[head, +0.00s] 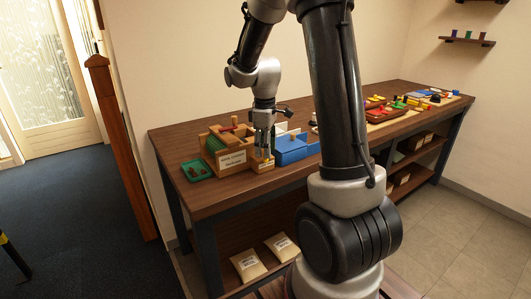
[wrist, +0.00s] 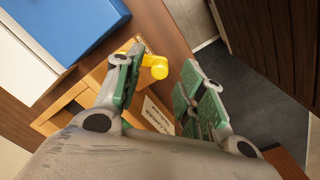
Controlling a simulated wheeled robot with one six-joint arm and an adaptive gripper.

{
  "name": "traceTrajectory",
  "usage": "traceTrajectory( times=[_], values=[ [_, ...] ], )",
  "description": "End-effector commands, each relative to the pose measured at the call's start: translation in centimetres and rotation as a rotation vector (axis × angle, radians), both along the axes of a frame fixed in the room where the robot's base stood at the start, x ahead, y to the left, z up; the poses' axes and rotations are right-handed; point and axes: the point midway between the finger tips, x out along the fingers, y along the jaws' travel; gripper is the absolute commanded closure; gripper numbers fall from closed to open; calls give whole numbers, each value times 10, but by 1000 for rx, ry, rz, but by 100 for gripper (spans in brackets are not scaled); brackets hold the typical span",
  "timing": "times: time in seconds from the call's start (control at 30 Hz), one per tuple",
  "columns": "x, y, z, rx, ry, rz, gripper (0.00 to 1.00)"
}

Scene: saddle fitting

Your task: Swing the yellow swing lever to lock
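The yellow swing lever (wrist: 155,66) shows in the wrist view as a short arm with a round knob, at the end of a light wooden fixture (wrist: 72,103). My gripper (wrist: 162,60) is open, its green-padded fingers apart. In the picture the knob lies between the fingertips, closer to the left finger; I cannot tell whether either finger touches it. There the lever is too small and too covered to make out.
A blue box (head: 292,149) stands close right of the gripper and also fills the upper left of the wrist view (wrist: 78,22). A green tray (head: 197,169) lies left on the dark wooden bench (head: 178,146). Several coloured items lie at the bench's far right.

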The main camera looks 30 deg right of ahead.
Motion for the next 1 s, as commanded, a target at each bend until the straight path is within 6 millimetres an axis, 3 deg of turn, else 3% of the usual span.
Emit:
traceTrajectory(
  times=[0.2, 0.47, 0.7, 1.0],
  values=[
    [1, -1, -20, 0, 0, -1, 60],
    [1, -1, -22, -1, -1, -1, 60],
    [1, -1, -22, -1, -1, -1, 100],
    [1, 0, -21, 0, -1, -19, 100]
  ],
)
